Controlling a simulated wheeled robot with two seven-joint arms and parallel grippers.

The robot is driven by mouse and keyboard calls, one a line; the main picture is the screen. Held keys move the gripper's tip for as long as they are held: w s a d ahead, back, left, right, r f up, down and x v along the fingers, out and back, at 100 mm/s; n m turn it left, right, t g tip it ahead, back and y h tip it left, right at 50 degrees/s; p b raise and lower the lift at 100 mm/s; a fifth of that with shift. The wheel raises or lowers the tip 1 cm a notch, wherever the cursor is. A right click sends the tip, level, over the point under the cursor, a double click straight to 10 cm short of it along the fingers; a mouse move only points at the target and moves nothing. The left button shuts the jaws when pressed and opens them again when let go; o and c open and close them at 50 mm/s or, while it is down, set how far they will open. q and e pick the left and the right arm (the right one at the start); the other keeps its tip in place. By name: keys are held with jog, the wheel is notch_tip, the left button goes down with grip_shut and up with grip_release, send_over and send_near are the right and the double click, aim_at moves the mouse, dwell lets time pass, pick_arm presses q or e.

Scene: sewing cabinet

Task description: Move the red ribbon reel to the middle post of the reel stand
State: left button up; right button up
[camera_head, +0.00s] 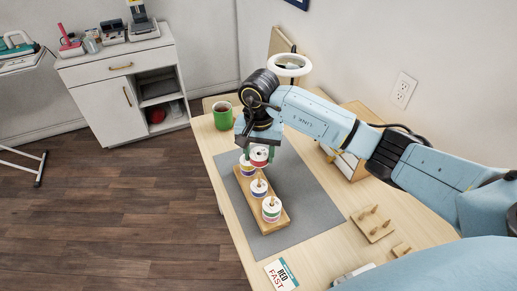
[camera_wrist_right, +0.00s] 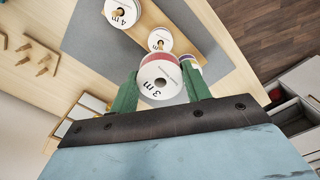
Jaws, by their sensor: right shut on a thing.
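My right gripper (camera_head: 258,160) is shut on the red ribbon reel (camera_head: 259,153), a white-faced reel with a red rim. In the right wrist view the reel (camera_wrist_right: 160,76) sits between green fingers and its face reads "3 m". It is held over the far end of the wooden reel stand (camera_head: 269,228). The stand's middle post carries a white reel (camera_head: 259,189), and its near post carries a reel with coloured bands (camera_head: 271,211). A reel with a purple band (camera_head: 246,170) is at the far end, partly hidden by the gripper. My left gripper is out of view.
The stand rests on a grey mat (camera_head: 310,205) on the wooden table. A pegged wooden block (camera_head: 372,224) lies to the right, and a "RED FAST" card (camera_head: 281,275) lies at the near edge. A white ring lamp (camera_head: 289,65) stands behind.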

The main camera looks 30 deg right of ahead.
notch_tip(320, 180, down, 3)
jog(key=shift+r+b, duration=0.1)
jog(key=shift+b, duration=0.6)
jog(key=shift+f, duration=0.25)
jog(key=shift+f+b, duration=0.2)
jog(key=shift+b, duration=0.15)
jog(key=shift+f+b, duration=0.45)
jog(key=shift+f+b, duration=1.5)
jog(key=shift+f, duration=0.05)
jog(key=o, duration=1)
